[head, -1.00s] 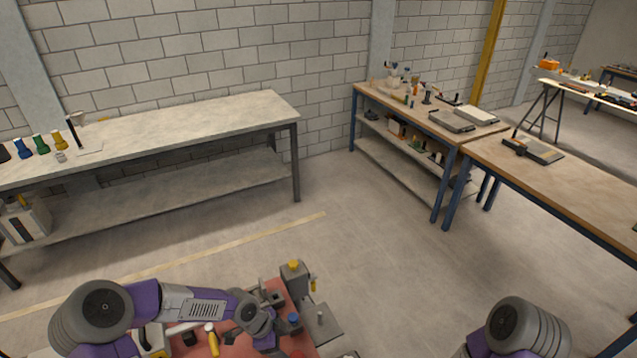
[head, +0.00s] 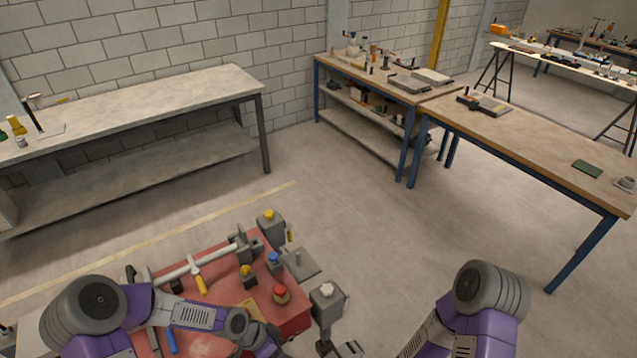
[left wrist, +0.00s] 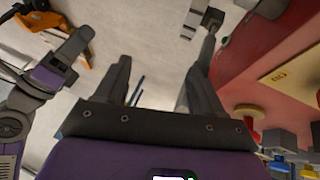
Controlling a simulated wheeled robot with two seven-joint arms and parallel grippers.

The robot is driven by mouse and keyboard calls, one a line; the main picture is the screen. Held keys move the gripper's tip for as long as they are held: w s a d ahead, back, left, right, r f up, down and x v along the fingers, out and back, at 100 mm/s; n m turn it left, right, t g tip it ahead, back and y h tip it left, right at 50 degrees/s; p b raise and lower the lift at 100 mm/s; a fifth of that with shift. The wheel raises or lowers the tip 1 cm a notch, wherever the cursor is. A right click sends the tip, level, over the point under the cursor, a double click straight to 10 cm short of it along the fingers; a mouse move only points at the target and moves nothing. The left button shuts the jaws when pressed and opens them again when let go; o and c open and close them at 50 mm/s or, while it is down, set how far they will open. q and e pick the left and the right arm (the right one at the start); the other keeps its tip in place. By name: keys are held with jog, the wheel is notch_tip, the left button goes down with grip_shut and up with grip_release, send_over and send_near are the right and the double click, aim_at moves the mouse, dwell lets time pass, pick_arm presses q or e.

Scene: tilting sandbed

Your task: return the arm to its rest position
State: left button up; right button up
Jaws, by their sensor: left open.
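My left arm (head: 180,312) comes in from the lower left in the head view and reaches over the near side of a red-topped bench (head: 225,282). My left gripper (left wrist: 160,85) shows in the left wrist view with its two fingers spread apart. Nothing is between them but the floor behind. The bench's red side (left wrist: 248,50) is to the right of the fingers. My right arm (head: 485,310) is at the lower right of the head view, and its gripper is outside the frame.
The bench carries a yellow-handled tool (head: 200,284), a red knob (head: 280,292), a blue knob (head: 273,257) and grey fixtures. A long grey table (head: 150,112) stands along the wall. A wooden table (head: 540,135) stands at the right. The floor (head: 370,220) between is clear.

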pick_arm(q)
jog(key=s+f+n+y+b, duration=0.1)
jog(key=s+f+n+b, duration=0.3)
jog(key=f, duration=0.4)
jog(key=s+f+n+y+b, duration=0.1)
jog(key=s+f+n+b, duration=0.4)
jog(key=s+f+n, duration=0.2)
notch_tip(320, 180, down, 2)
jog(key=shift+s+f+n, duration=0.15)
jog(key=shift+s+n, duration=0.1)
jog(key=shift+n, duration=0.95)
pick_arm(e)
notch_tip(320, 180, down, 10)
jog(key=shift+s+r, duration=0.25)
jog(key=shift+s, duration=0.2)
pick_arm(q)
jog(key=shift+c, duration=0.5)
pick_arm(e)
jog(key=shift+w, duration=0.1)
jog(key=shift+c, duration=0.4)
